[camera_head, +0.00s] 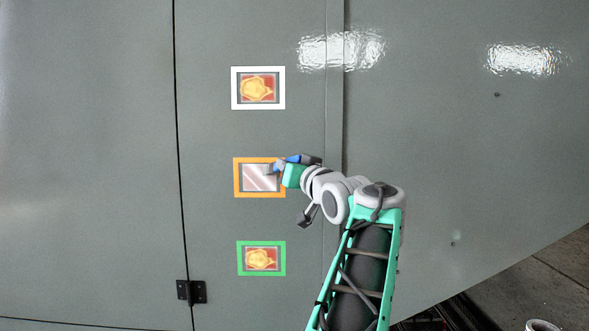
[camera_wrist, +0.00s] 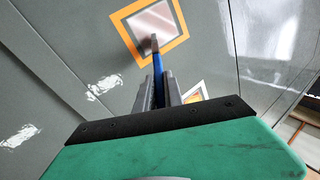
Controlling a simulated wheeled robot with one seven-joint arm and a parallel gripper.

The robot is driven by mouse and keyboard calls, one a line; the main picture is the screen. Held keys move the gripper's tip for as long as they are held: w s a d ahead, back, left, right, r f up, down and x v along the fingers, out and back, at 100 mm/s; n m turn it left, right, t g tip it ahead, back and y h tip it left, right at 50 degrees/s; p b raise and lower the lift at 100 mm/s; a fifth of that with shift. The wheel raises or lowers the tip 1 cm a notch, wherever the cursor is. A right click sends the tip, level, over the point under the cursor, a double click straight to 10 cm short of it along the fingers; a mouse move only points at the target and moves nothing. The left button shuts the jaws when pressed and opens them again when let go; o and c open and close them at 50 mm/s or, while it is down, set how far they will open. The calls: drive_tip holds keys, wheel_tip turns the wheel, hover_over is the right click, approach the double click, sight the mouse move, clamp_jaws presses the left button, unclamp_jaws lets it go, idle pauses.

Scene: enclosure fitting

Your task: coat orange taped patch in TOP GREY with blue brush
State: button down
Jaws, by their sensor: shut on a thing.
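The orange taped patch (camera_head: 256,181) is the middle of three framed squares on the grey panel. Inside its orange tape the surface is pale pinkish grey with lighter diagonal streaks; no yellow and red blotch shows there. It also shows at the top of the wrist view (camera_wrist: 147,20). My gripper (camera_wrist: 165,92) is shut on the blue brush (camera_wrist: 158,62). The brush's dark tip overlaps the lower part of the patch in the wrist view and its right side in the head view. I cannot tell whether the bristles touch. No TOP GREY paint container is identifiable.
A white taped patch (camera_head: 258,88) above and a green taped patch (camera_head: 262,258) below show yellow and red blotches. A black hinge (camera_head: 191,292) is at lower left. A pale round container (camera_head: 541,325) is cut off at the bottom right.

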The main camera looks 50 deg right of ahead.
drive_tip(key=w+a+b, duration=0.1)
drive_tip(key=w+a, duration=0.3)
drive_tip(key=w, duration=0.1)
drive_tip(key=shift+w+b, duration=0.25)
drive_tip(key=shift+b, duration=0.15)
idle(0.5)
drive_tip(key=shift+s+a+b, duration=0.9)
drive_tip(key=shift+a, duration=0.3)
drive_tip(key=shift+s+a+b, duration=0.85)
drive_tip(key=shift+s+a, duration=0.05)
drive_tip(key=shift+a, duration=0.25)
drive_tip(key=shift+s+a+b, duration=0.75)
drive_tip(key=shift+s+a, duration=0.2)
drive_tip(key=shift+a, duration=0.25)
